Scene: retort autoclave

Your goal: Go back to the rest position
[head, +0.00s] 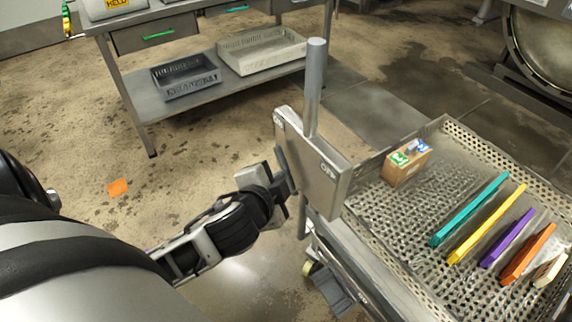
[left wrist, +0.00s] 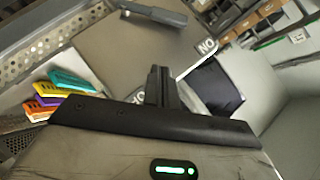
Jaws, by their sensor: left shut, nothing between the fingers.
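My left arm comes in from the lower left of the head view. Its gripper (head: 287,174) is shut and empty, close against the left side of a grey panel box (head: 325,186) with a grey post (head: 315,85) rising behind it. I cannot tell whether the fingers touch the box. In the left wrist view the shut black fingers (left wrist: 160,86) stand in front of a grey face (left wrist: 125,45) with partly hidden "NO" lettering. My right gripper is not in view.
A perforated metal tray (head: 480,140) on a cart at the right holds a small cardboard box (head: 405,167) and several coloured bars, one of them teal (head: 468,210). A steel table (head: 135,102) with two shelf bins stands behind. An orange patch (head: 118,187) lies on open floor.

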